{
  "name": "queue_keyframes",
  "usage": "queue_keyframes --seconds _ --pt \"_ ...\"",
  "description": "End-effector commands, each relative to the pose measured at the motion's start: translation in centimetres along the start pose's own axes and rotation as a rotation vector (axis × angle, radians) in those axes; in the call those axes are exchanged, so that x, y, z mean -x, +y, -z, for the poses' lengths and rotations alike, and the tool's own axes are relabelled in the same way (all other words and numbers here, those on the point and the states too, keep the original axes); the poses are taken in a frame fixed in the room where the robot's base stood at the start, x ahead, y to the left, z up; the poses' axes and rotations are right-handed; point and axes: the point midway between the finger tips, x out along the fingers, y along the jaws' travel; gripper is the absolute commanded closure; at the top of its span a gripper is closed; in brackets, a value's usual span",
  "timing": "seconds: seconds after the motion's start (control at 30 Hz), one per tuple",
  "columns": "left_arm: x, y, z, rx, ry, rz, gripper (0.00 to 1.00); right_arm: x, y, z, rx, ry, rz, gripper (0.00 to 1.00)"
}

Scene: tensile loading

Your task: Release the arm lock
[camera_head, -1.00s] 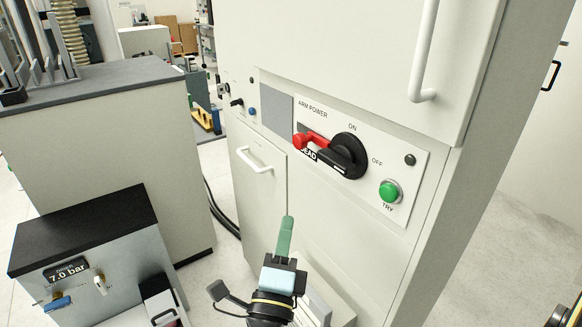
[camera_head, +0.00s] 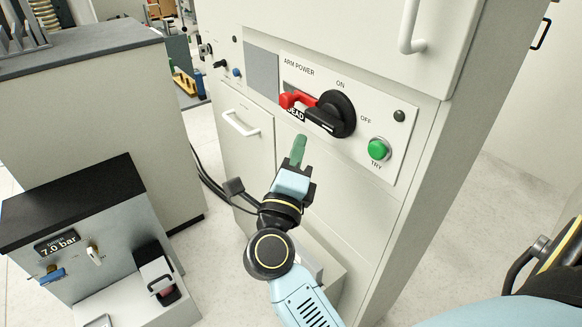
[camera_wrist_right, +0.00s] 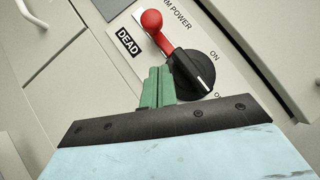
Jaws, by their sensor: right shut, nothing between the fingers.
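In the right wrist view the red piece (camera_wrist_right: 157,28) runs up from the black knob (camera_wrist_right: 195,72), beside the DEAD label (camera_wrist_right: 129,42). My right gripper (camera_head: 299,148) has its green fingers closed together and empty, below the knob. In the wrist view the fingertips (camera_wrist_right: 158,82) appear close to the knob; contact cannot be told. My left gripper is not in view.
A green TRY button (camera_head: 378,149) and a dark round fitting (camera_head: 399,116) are on the panel's right. A white door handle (camera_head: 241,123) is at left, and another handle (camera_head: 409,28) is above. A pressure box reading 7.0 bar (camera_head: 95,225) stands at lower left.

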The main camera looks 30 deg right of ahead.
Motion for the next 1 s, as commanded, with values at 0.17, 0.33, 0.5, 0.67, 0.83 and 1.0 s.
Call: queue_keyframes --seconds 0.17,0.33,0.5,0.67,0.83,1.0 --pt "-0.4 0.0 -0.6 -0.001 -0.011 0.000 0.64 -3.5 -0.1 -0.6 -0.003 0.000 0.002 1.00" --pt "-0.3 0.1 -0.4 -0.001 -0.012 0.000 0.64 -4.8 0.0 -2.1 -0.001 0.000 0.001 1.00" --pt "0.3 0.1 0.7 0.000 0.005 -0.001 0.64 -5.5 0.0 -2.7 0.000 0.000 -0.001 1.00" --pt "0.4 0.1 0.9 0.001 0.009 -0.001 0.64 -5.6 0.0 -2.9 0.000 0.000 -0.001 1.00" --pt "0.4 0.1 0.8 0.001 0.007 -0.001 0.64 -5.6 0.0 -2.8 0.000 0.000 -0.001 1.00" --pt "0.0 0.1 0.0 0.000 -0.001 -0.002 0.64 -6.8 0.2 -2.5 0.009 0.021 0.008 1.00"
